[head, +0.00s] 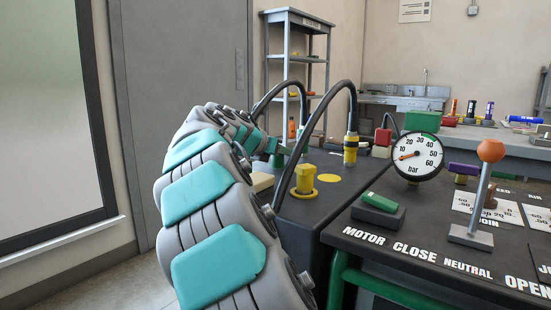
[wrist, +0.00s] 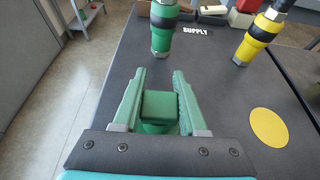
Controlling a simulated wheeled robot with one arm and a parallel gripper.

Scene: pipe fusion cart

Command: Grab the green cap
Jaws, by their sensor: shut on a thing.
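The green cap (wrist: 158,105) has a square block top on a wider round base and shows in the wrist view between the two fingers. My gripper (wrist: 163,85) is shut on it, with one green-padded finger along each side. The base of the cap is partly hidden by the gripper body. I cannot tell whether the cap touches the dark cart top (wrist: 125,75). In the head view my own arm hides the cap.
A green hose coupling (wrist: 163,30), lettered SUPPLY beside it, stands just beyond the fingertips. A yellow coupling (wrist: 258,38) stands to the right, with a yellow disc (wrist: 269,127) nearer. A yellow cap (head: 305,180), a pressure gauge (head: 415,157) and an orange-knobbed lever (head: 482,190) are further right.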

